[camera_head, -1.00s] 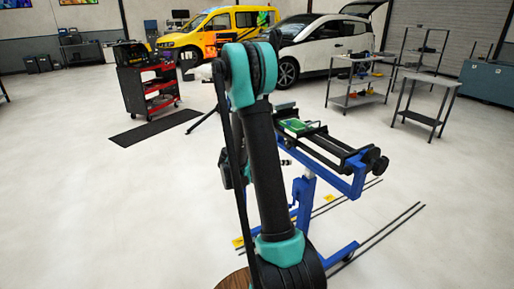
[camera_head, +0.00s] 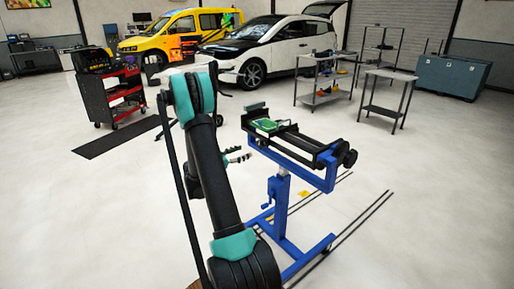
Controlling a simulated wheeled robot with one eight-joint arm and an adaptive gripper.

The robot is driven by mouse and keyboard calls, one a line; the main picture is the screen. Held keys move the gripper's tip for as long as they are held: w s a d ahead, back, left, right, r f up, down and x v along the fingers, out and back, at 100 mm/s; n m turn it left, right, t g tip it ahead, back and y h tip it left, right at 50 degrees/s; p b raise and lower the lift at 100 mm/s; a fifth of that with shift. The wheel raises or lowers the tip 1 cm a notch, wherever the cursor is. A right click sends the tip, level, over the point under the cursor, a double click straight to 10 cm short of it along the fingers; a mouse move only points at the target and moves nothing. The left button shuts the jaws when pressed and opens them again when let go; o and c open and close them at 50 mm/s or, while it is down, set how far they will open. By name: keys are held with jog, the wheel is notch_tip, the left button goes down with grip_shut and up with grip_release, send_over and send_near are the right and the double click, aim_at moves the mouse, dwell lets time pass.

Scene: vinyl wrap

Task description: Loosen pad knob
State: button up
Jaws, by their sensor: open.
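A blue stand (camera_head: 281,200) carries a black clamp bench (camera_head: 302,146) on top, right of my arm. Dark round knobs (camera_head: 347,158) sit at the bench's right end; I cannot tell which is the pad knob. A green item (camera_head: 266,125) lies at the bench's left end. My gripper (camera_head: 245,156) shows small, just right of my arm's black link and left of the stand, below the bench's left end. It is open, and no object shows between its fingers. It looks apart from the knobs. Its wrist is partly hidden by my arm.
A red tool cart (camera_head: 118,97) stands at the left by a black floor mat (camera_head: 110,140). Grey tables (camera_head: 388,92) and a teal chest (camera_head: 452,76) stand at the right. Two cars (camera_head: 270,45) are behind. Open floor lies around the stand.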

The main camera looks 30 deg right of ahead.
aim_at(259, 146)
jog(key=d, duration=0.9)
jog(key=shift+w+d, duration=0.2)
jog(key=shift+w, duration=0.1)
jog(key=c, duration=1.1)
jog(key=shift+c, duration=0.2)
